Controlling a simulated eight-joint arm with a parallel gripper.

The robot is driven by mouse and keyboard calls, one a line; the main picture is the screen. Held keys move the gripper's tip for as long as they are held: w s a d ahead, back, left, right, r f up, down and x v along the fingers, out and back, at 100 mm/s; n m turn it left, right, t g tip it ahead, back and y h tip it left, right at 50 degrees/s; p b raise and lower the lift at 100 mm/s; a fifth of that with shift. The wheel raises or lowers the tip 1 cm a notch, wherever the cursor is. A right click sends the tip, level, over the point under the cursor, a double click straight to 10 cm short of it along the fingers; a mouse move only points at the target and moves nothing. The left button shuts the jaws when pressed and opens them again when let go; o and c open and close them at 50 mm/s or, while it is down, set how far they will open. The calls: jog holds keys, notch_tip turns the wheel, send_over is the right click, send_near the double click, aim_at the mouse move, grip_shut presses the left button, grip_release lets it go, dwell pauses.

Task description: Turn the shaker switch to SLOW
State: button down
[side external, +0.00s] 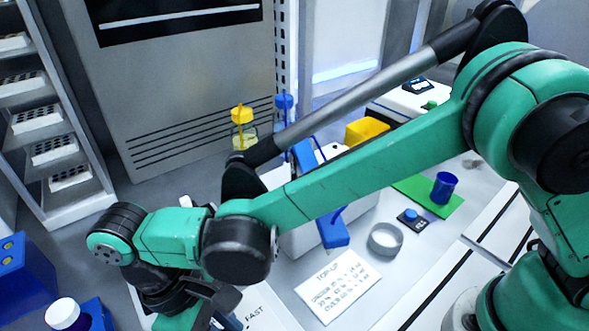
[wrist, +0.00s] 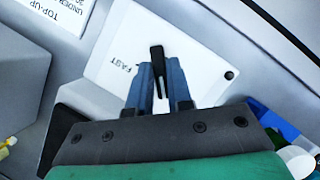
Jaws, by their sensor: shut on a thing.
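The shaker switch shows in the wrist view as a black lever (wrist: 156,52) on a white plate (wrist: 118,45). The word FAST is printed on the plate to the left of the lever. No SLOW label is visible; my gripper covers part of the plate. My gripper (wrist: 160,80) has its blue fingers shut on the lever, whose tip sticks out past them.
A TOP-UP card (side external: 338,285) lies beside the plate. A white-capped bottle (side external: 63,313) stands at the lower left.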

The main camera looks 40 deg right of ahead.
jog(key=shift+w+m+y, duration=0.1)
jog(key=shift+m+y, duration=0.3)
jog(key=shift+m, duration=0.6)
